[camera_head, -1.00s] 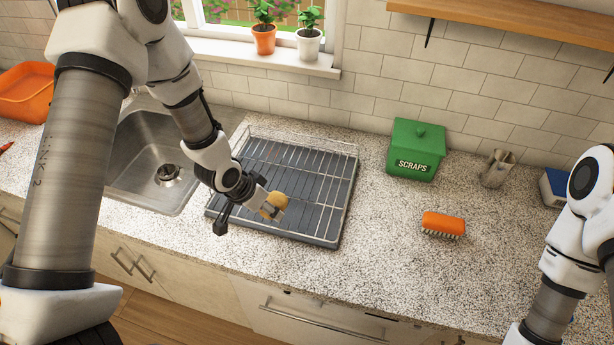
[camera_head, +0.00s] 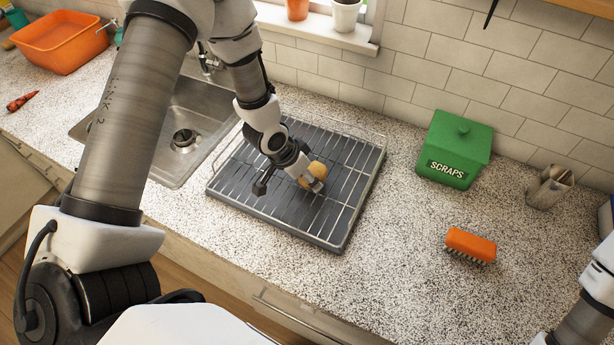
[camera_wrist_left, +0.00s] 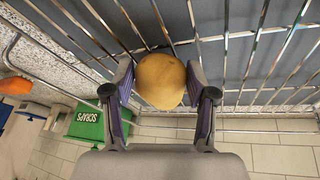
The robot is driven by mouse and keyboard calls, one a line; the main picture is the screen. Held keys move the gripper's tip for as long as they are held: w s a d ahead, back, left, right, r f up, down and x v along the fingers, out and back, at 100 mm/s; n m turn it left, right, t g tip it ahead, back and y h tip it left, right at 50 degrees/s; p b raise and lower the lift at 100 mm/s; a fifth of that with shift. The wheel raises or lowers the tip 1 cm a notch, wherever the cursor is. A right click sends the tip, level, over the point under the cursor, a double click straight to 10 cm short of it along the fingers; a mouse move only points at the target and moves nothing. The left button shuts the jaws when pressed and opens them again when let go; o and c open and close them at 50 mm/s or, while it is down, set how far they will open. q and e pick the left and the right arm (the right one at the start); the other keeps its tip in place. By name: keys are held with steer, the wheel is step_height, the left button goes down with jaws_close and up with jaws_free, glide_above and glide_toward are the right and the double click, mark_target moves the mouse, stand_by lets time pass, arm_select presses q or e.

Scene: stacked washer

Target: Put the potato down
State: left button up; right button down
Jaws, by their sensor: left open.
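The potato (camera_head: 314,172) is a round tan lump at the dish rack (camera_head: 345,235), a wire rack over a dark tray. It also shows in the left wrist view (camera_wrist_left: 160,80), between the two fingers and against the wires. My left gripper (camera_head: 309,182) is open around the potato, with a finger on each side. In the left wrist view its fingers (camera_wrist_left: 160,92) stand slightly apart from the potato. Whether the potato rests fully on the wires is hard to tell. My right gripper is outside the views; only part of my right arm shows at the right edge.
A sink (camera_head: 185,115) lies left of the rack. A green scraps bin (camera_head: 455,150), an orange brush (camera_head: 470,246) and a metal holder (camera_head: 548,188) stand to the right. The front right counter is clear.

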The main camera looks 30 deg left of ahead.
arm_select(q)
steer(key=shift+o, duration=0.8)
steer(key=shift+a, duration=0.1)
steer(key=shift+s+a+r, duration=0.1)
steer(key=shift+s+a, duration=0.05)
steer(key=shift+s, duration=0.15)
steer(key=shift+r+p, duration=0.3)
steer(key=p+v, duration=0.5)
steer(key=v, duration=0.6)
steer(key=shift+r+p, duration=0.25)
steer(key=shift+p, duration=0.15)
